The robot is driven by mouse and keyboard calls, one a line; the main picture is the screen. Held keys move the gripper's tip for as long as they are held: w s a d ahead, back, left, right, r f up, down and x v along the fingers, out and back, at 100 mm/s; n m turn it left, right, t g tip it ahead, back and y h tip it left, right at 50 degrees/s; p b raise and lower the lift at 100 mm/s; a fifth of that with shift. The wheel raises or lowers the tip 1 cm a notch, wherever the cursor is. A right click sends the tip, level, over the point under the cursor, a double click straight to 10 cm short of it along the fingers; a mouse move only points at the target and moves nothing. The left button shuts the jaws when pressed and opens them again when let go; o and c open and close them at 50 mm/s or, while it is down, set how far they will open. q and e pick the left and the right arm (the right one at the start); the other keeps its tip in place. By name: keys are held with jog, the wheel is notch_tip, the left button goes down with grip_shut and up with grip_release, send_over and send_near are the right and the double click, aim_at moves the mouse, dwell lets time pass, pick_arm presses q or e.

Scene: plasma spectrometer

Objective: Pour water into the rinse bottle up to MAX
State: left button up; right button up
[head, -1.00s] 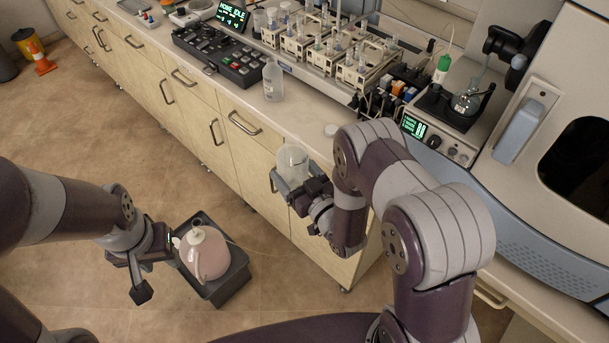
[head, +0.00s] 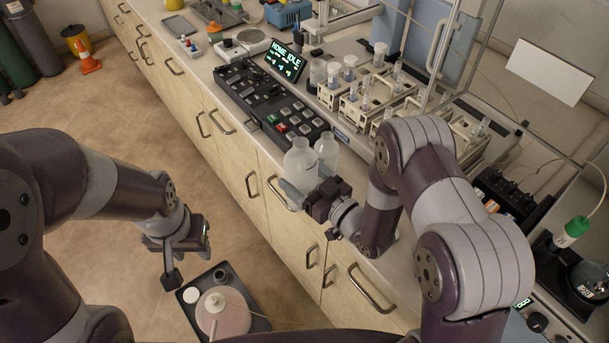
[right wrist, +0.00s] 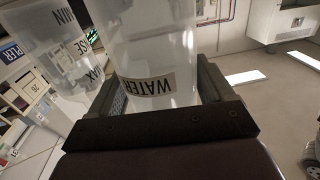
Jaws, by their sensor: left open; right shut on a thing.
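My right gripper (head: 306,191) is shut on the clear water bottle (head: 299,161), held roughly upright at the bench's front edge. In the right wrist view the bottle (right wrist: 150,45) shows its WATER label upside down. The rinse bottle (head: 328,147) is translucent and stands on the bench just behind and right of it, partly overlapped. It also shows in the right wrist view (right wrist: 62,50), with MIN and other lettering partly readable. I cannot tell its water level or whether the bottles touch. My left gripper (head: 182,245) is open and empty, out over the floor.
A black keypad unit (head: 268,108) with a lit display (head: 286,61) stands behind the bottles. Racks of vials (head: 362,95) are to the right. A dark tray (head: 252,322) with a pinkish jug (head: 223,314) is on the floor below.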

aim_at(299, 171)
jog(key=shift+w+r, duration=0.2)
jog(key=shift+r+m+p, duration=0.3)
jog(key=shift+p, duration=0.2)
jog(key=m+p, duration=0.2)
jog(key=r+m+g+p, duration=0.1)
jog(key=m+p, duration=0.2)
jog(key=s+a+r+m+g+p, duration=0.1)
jog(key=m+p, duration=0.1)
jog(key=m, duration=0.1)
jog(key=shift+d+r+m+g+p, duration=0.1)
jog(key=shift+m+g+p, duration=0.2)
jog(key=shift+m+p, duration=0.6)
jog(key=shift+m, duration=0.6)
